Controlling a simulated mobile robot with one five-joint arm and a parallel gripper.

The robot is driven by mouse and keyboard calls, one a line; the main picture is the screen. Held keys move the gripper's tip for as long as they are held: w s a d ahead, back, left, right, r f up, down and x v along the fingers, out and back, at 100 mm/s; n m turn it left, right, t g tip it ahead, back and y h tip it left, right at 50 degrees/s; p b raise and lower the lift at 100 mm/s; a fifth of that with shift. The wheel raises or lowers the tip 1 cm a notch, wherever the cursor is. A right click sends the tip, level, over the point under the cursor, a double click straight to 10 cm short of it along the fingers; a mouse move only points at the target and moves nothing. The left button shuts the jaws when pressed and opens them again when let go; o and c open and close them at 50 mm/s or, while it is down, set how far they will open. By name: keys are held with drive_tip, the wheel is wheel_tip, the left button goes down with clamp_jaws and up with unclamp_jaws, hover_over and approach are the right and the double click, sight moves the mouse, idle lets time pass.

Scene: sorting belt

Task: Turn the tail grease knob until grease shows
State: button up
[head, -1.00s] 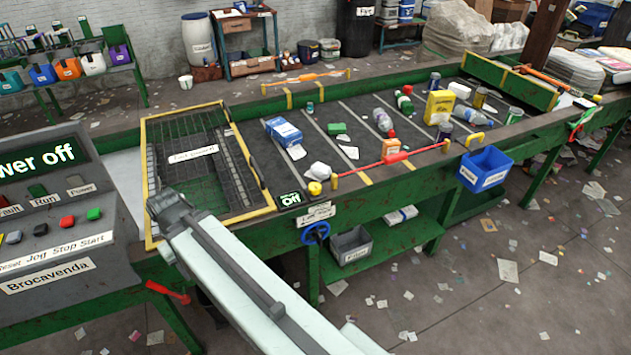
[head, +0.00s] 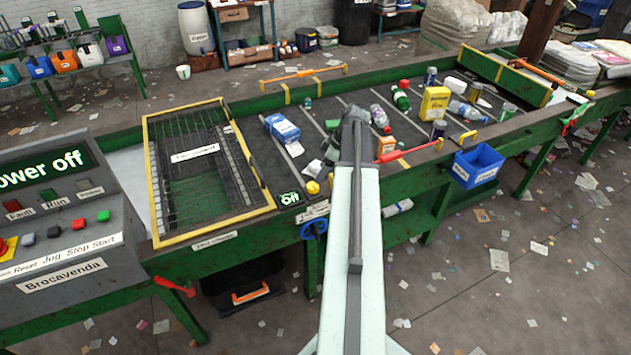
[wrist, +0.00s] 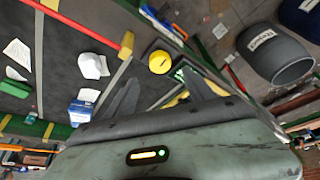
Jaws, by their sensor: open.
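My gripper (head: 355,118) is over the belt's near side, seen from behind in the head view. In the wrist view my gripper (wrist: 160,93) has two dark fingers spread apart with nothing between them. A round yellow knob-like piece (head: 313,187) sits at the belt's near edge beside the green "Off" display (head: 289,199). It also shows in the wrist view (wrist: 160,62), just beyond the fingers and not touched. A blue handwheel (head: 313,228) is on the green frame below. No label marks either as the tail grease knob, so I cannot tell which it is. No grease is visible.
A yellow-edged mesh guard (head: 190,240) lies left of the belt (head: 330,110). Boxes, bottles and cans lie on the belt. A red bar with yellow ends (head: 408,152) stands along the near edge. A blue bin (head: 478,166) hangs at the right.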

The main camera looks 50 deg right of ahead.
sight(313, 185)
drive_tip(key=b+x, duration=0.7)
drive_tip(key=shift+f, duration=0.25)
drive_tip(key=shift+w+a+f, duration=0.1)
drive_tip(key=shift+w+f, duration=0.05)
drive_tip(key=shift+f, duration=0.05)
drive_tip(key=shift+r, duration=0.1)
clamp_jaws()
